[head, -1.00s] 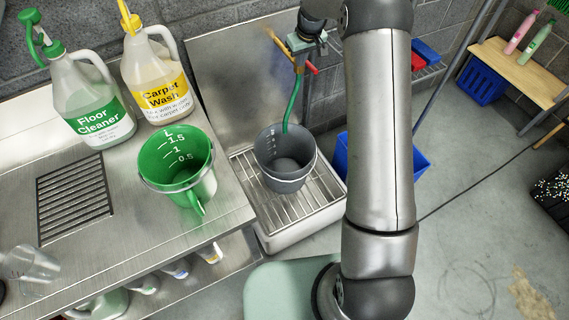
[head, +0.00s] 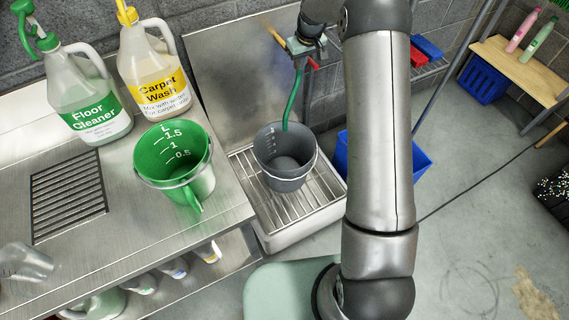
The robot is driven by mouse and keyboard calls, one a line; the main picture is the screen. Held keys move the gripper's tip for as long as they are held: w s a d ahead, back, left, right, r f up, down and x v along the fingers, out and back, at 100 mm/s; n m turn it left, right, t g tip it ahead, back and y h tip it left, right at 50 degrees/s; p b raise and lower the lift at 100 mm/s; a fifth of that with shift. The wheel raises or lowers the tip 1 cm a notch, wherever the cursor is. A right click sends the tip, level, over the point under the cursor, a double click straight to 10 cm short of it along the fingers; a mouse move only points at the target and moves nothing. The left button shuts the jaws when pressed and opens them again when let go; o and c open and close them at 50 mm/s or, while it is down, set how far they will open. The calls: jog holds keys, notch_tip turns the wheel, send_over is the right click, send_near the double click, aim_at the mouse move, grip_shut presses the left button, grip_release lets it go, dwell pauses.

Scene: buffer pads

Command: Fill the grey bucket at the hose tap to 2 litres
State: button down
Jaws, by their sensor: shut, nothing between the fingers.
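The grey bucket (head: 285,180) stands upright on the sink's metal grate (head: 254,191). Its inside shows a paler round area at the bottom; I cannot tell whether that is water, and no level can be read. The green hose (head: 294,98) hangs from the tap area, its lower end at the bucket's back rim. Red tap parts (head: 313,65) and a brass-coloured piece (head: 276,38) show near the hose top. My gripper (head: 303,46) is shut and empty beside the tap, above and behind the bucket; my arm partly hides this area.
A green bucket (head: 172,160) with litre marks stands on the steel counter left of the sink. Behind it are the Floor Cleaner jug (head: 88,98) and the Carpet Wash jug (head: 150,75). A clear jug (head: 25,265) sits front left. A blue bin (head: 421,160) stands behind my arm.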

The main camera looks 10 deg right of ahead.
dwell(0.3)
jog(key=shift+d, duration=1.15)
jog(key=shift+w+d, duration=0.2)
jog(key=shift+d, duration=0.4)
jog(key=shift+w+d, duration=0.15)
jog(key=shift+d, duration=0.4)
